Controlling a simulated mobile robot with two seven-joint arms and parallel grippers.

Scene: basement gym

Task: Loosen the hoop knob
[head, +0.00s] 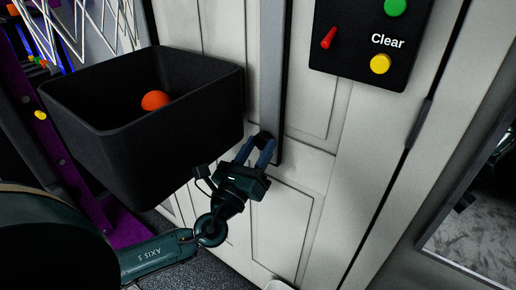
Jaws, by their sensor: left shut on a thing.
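My left gripper (261,143) is at the lower end of a grey vertical post (270,75). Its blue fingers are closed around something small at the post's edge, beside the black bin. This is where the hoop knob sits; the fingers hide most of it, so its shape and how far it is turned cannot be told. My right gripper is not in view.
A black open bin (190,150) holding an orange ball (155,100) is just left of my gripper. A black control panel (368,45) with a red lever, green and yellow buttons and the word "Clear" is at upper right. White door panels stand behind.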

